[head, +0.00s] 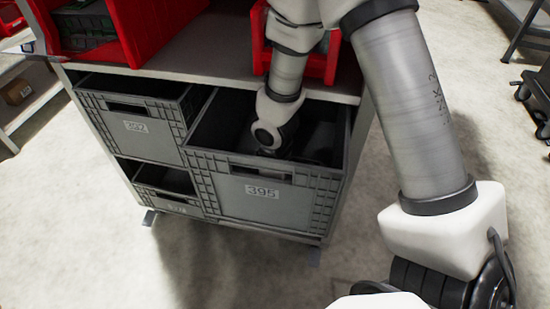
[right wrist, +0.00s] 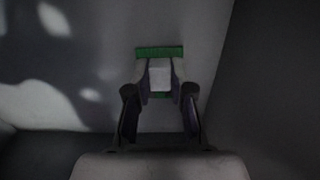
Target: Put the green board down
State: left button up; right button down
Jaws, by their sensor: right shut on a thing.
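The green board (right wrist: 158,52) shows in the right wrist view as a green edge at the tips of my right gripper (right wrist: 159,74). The gripper is shut on it, and a pale block-like part shows between the fingers. In the head view my right arm reaches down into the large grey crate (head: 262,191) labelled 395. The gripper and the board are hidden there by the arm and the dark inside of the crate. Grey crate surfaces surround the gripper in the wrist view; whether the board touches the crate floor I cannot tell. My left gripper is not in view.
A grey crate (head: 136,127) labelled 392 sits to the left, with another crate (head: 172,203) below it. Red bins stand on the shelf (head: 190,52) above, one (head: 168,20) at the left and one (head: 259,50) behind my arm. Open floor lies in front.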

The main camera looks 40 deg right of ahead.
jog(key=shift+f, duration=0.15)
jog(key=c, duration=1)
grip_release()
notch_tip(320, 180, up, 12)
jog(key=p, duration=0.7)
jog(key=shift+r+p, duration=0.2)
jog(key=shift+p, duration=0.15)
